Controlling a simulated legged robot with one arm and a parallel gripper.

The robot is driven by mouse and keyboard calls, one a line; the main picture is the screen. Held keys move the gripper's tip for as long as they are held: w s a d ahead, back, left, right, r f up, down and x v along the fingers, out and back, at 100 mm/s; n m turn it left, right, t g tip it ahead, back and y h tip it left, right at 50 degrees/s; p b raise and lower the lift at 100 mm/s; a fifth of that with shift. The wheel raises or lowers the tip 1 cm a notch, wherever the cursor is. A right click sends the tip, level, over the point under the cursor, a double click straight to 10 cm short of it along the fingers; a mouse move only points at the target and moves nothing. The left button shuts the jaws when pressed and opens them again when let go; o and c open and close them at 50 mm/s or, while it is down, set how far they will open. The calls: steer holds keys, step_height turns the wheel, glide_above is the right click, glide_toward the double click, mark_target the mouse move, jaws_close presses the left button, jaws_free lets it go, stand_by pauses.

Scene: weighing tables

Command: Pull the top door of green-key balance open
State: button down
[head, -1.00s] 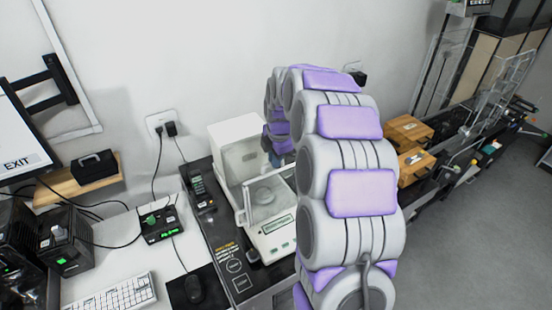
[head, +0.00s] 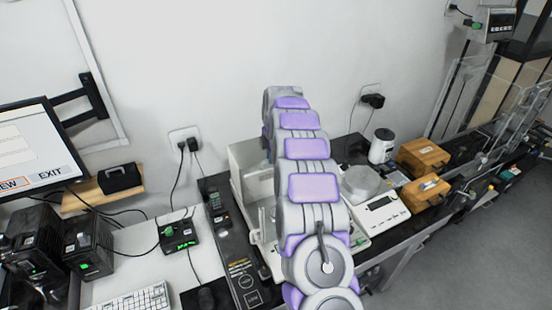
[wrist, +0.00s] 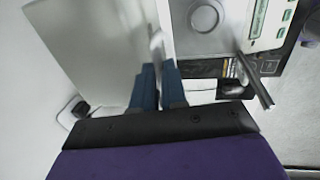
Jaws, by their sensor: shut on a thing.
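The green-key balance (head: 251,157) stands behind my arm in the head view, which hides most of it. In the wrist view its round pan (wrist: 203,16) and green keys (wrist: 286,15) show at the top right. A pale panel (wrist: 85,45) of it fills the upper left. My gripper (wrist: 158,68) has its blue fingers close together on a small pale upright piece, the top door's handle (wrist: 156,44), at the panel's edge. The gripper is hidden behind the arm in the head view. How far the top door is open I cannot tell.
A second balance (head: 382,211) with a round pan stands right of my arm. Beyond it are a white jar (head: 382,146) and two wooden boxes (head: 423,155). At left are a monitor (head: 38,150), black devices (head: 88,245) and a keyboard (head: 130,298). The wall is close behind.

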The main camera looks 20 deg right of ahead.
steer(key=shift+w+p, duration=0.3)
steer(key=shift+w, duration=0.55)
steer(key=c, duration=1.2)
jaws_free()
steer(key=shift+o, duration=0.2)
steer(key=shift+r, duration=0.1)
steer(key=s+r+p, duration=0.1)
steer(key=s+r, duration=0.2)
steer(key=r, duration=1.3)
steer(key=shift+r, duration=0.35)
